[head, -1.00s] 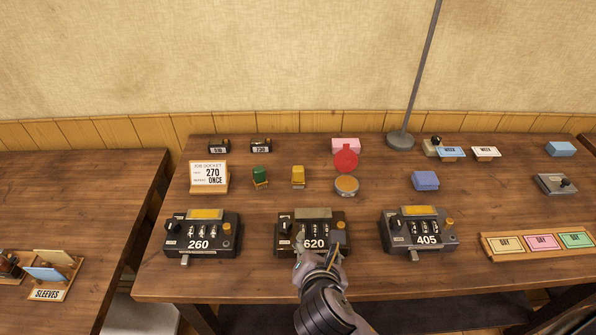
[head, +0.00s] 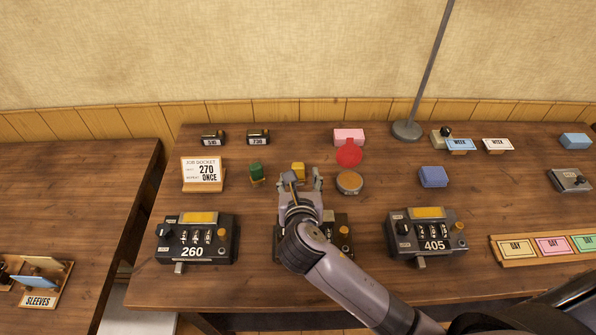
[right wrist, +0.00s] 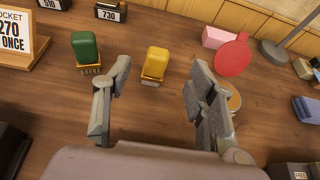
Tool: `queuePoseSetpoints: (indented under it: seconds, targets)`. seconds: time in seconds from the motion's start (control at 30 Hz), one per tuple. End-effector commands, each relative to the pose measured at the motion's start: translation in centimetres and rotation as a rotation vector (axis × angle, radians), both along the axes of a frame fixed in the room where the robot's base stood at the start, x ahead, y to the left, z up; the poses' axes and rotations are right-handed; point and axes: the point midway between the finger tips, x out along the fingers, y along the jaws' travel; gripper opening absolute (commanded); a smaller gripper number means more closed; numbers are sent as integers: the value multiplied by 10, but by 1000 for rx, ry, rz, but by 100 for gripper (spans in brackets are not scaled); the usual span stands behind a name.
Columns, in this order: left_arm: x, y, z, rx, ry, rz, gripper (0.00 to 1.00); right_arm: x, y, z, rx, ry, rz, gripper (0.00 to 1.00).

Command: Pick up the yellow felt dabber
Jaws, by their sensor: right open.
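The yellow felt dabber (head: 298,168) stands on the table, its lower part hidden behind my right gripper in the head view. In the right wrist view the yellow dabber (right wrist: 155,65) stands upright, ahead of and between the spread fingers. My right gripper (head: 300,178) is open and empty, just short of the dabber; its fingers also show in the right wrist view (right wrist: 157,85). A similar green dabber (head: 256,171) stands to the left. My left gripper is not in view.
A round tin (head: 349,182) with a red lid (head: 348,152) stands close right of the gripper. Numbered devices 260 (head: 196,238) and 405 (head: 427,236) flank a middle one mostly under my arm. The docket stand (head: 203,174) is left. Bare table lies between the dabbers.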

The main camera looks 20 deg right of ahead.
Motion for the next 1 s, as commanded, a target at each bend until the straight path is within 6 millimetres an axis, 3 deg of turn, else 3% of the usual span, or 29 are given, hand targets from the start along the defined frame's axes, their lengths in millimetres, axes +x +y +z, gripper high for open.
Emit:
queuePoseSetpoints:
  seconds: [0.17,0.43,0.7,1.0]
  targets:
    - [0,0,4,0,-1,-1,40,25,-7,-10,2,-1,-1,52]
    - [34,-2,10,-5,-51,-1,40,43,-12,-19,2,2,-2,52]
    - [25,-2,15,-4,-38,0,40,73,-20,-35,3,1,0,52]
    - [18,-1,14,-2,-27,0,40,76,-21,-37,3,1,1,50]
